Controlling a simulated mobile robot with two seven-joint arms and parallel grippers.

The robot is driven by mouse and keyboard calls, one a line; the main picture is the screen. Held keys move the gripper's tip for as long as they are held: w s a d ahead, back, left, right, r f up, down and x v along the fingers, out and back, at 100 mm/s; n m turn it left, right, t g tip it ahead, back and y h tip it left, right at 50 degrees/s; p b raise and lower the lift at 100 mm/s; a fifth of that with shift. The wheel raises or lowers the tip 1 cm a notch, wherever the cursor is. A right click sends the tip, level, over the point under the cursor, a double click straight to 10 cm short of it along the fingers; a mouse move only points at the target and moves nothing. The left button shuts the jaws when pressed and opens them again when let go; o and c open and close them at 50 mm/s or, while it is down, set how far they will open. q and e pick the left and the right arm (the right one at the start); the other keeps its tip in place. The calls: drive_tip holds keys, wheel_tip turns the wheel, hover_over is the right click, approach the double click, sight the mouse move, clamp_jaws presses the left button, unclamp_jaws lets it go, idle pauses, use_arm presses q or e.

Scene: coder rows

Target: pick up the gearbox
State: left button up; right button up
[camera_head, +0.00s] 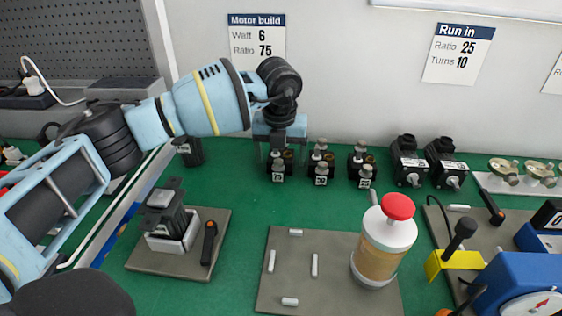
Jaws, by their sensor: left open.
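Three small black gearboxes with metal shafts and white number labels stand in a row on the green bench top: a left one (279,172), a middle one (321,170) and a right one (362,172). The labels are too small to read surely. My left gripper (281,153) points down over the left gearbox, open, with its fingers around or just above the top of it. The gripper partly hides that gearbox, and I cannot tell whether they touch. My right gripper is out of view.
A wall sign (257,42) reads Motor build, Watt 6, Ratio 75. Two black motors (410,165) stand right of the gearboxes. A grey plate (290,265) and a red-topped cylinder (385,240) are in front. A fixture (172,230) sits front left. Green bench between is clear.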

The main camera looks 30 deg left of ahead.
sight(283, 156)
use_arm(q)
drive_tip(key=shift+r, duration=0.1)
drive_tip(key=c, duration=1.1)
drive_tip(key=shift+r, duration=0.55)
drive_tip(key=r, duration=0.1)
drive_tip(key=d+r, duration=0.1)
drive_tip(key=shift+s+r+p, duration=0.25)
drive_tip(key=shift+r+p, duration=0.1)
drive_tip(key=shift+p, duration=0.05)
drive_tip(key=s+d, duration=0.3)
drive_tip(key=d, duration=0.1)
drive_tip(key=s+d, duration=0.2)
drive_tip(key=d, duration=0.2)
drive_tip(key=s+d+r+p, duration=0.1)
drive_tip(key=s+d, duration=0.2)
drive_tip(key=d, duration=0.1)
drive_tip(key=shift+s+d+r, duration=0.1)
drive_tip(key=shift+s+d, duration=0.05)
drive_tip(key=shift+s, duration=0.15)
